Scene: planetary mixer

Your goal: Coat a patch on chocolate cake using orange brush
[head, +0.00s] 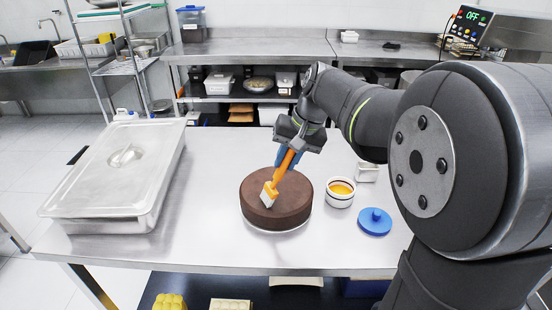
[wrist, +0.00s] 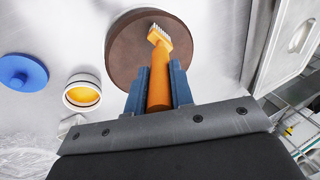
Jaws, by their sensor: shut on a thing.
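The chocolate cake (head: 290,205) is a round brown disc on a thin light base on the steel table; it also shows in the wrist view (wrist: 122,50). My gripper (head: 288,157) is shut on the orange handle of the orange brush (head: 279,174), above the cake. In the wrist view the blue fingers of my gripper (wrist: 158,92) hold the handle on both sides, and the brush (wrist: 157,70) points away toward its pale bristles. The bristles appear over the cake's top; I cannot tell whether they touch it. No coated patch is visible on the cake.
A white cup (head: 340,200) of orange-yellow liquid stands right of the cake. A large lidded steel pan (head: 110,185) fills the table's left. Bare table lies between pan and cake.

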